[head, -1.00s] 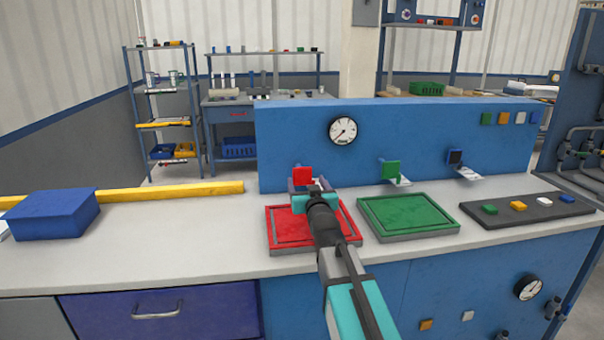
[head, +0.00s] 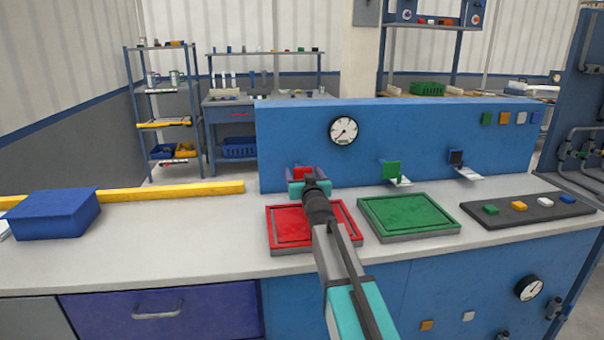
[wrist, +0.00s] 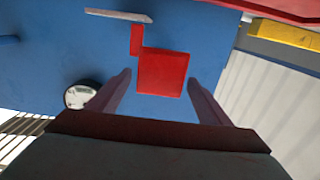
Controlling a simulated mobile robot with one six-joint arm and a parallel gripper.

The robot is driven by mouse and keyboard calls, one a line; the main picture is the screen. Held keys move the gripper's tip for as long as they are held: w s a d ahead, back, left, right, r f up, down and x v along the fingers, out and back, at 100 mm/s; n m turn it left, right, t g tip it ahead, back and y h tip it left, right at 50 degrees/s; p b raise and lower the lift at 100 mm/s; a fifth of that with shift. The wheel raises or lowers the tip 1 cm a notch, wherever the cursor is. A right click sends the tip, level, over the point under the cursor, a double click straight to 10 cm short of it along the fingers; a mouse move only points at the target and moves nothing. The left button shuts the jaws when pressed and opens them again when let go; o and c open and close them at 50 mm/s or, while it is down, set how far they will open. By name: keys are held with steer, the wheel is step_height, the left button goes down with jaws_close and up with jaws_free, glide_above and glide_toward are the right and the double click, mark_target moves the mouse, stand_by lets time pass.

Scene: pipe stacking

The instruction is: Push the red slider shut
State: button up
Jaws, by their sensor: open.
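The red slider (head: 302,172) is a red square block on the face of the blue panel, above the red tray. My gripper (head: 308,176) is in front of it and hides its lower part. In the wrist view the red slider (wrist: 162,74) lies between the two fingers of my gripper (wrist: 161,77), with a gap on each side. The fingers are open and hold nothing. A narrow red piece and a pale plate show beside the block in the wrist view.
The blue panel (head: 235,118) stands behind the slider with a gauge (head: 344,131). A green slider (head: 391,170) and a dark blue one (head: 456,157) are to the right. The red tray (head: 285,245) and green tray (head: 408,213) lie on the bench. A blue box (head: 55,212) sits left.

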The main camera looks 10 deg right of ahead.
steer(key=shift+w, duration=0.45)
steer(key=c, duration=1.5)
steer(key=shift+w+b, duration=0.3)
steer(key=shift+w, duration=1.8)
steer(key=o, duration=1.5)
steer(key=shift+s, duration=0.2)
